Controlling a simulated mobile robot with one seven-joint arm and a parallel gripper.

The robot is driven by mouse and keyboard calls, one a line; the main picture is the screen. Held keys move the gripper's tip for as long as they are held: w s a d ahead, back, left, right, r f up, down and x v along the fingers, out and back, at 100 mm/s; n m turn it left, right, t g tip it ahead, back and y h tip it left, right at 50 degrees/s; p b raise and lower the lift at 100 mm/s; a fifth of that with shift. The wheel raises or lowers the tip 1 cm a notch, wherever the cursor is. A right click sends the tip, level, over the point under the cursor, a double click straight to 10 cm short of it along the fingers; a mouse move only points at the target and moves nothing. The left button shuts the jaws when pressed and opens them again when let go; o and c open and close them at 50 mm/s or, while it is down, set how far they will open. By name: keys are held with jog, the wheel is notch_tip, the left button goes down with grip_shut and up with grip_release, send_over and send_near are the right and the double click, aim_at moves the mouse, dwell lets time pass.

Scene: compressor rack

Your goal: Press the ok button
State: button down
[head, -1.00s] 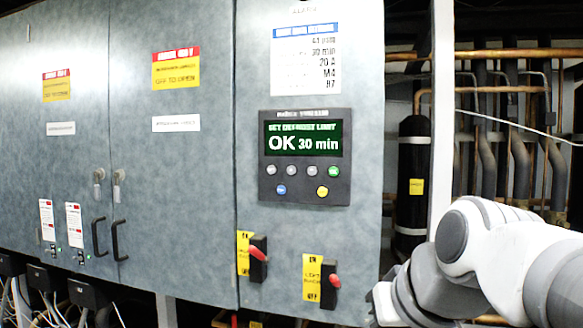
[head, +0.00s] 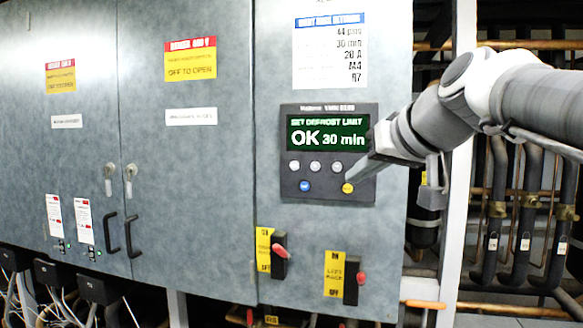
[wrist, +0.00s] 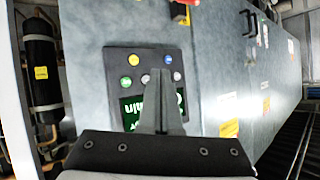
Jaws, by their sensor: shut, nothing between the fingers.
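The control panel (head: 290,190) is a dark plate on the grey cabinet. Its green screen (head: 327,134) reads "SET DEFROST LIMIT" and "OK 30 min". Below it lie a row of small round buttons, then a blue button (head: 304,186) and a yellow button (head: 347,188). Button labels are too small to read, so I cannot tell which is ok. In the head view my gripper (head: 353,175) covers the right end of the upper row, where a green button was visible earlier. My gripper is shut and empty, its tip over the panel in the wrist view (wrist: 162,74). Contact cannot be told.
Two red-handled switches (head: 279,250) (head: 352,280) stick out below the panel. Cabinet door handles (head: 131,237) are further left. Pipes (head: 492,245) and a white post (head: 458,200) stand to the right.

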jog(key=w+d+p, duration=0.2)
jog(key=w, duration=0.6)
jog(key=shift+w+d, duration=0.2)
jog(key=shift+d, duration=0.15)
jog(key=shift+w, duration=0.15)
dwell(1.8)
jog(key=shift+w+d, duration=0.1)
jog(key=shift+w, duration=0.15)
jog(key=shift+w+d, duration=0.15)
jog(key=shift+w, duration=0.2)
dwell(0.6)
dwell(0.4)
jog(key=shift+s+a, duration=0.25)
jog(key=shift+s, duration=0.5)
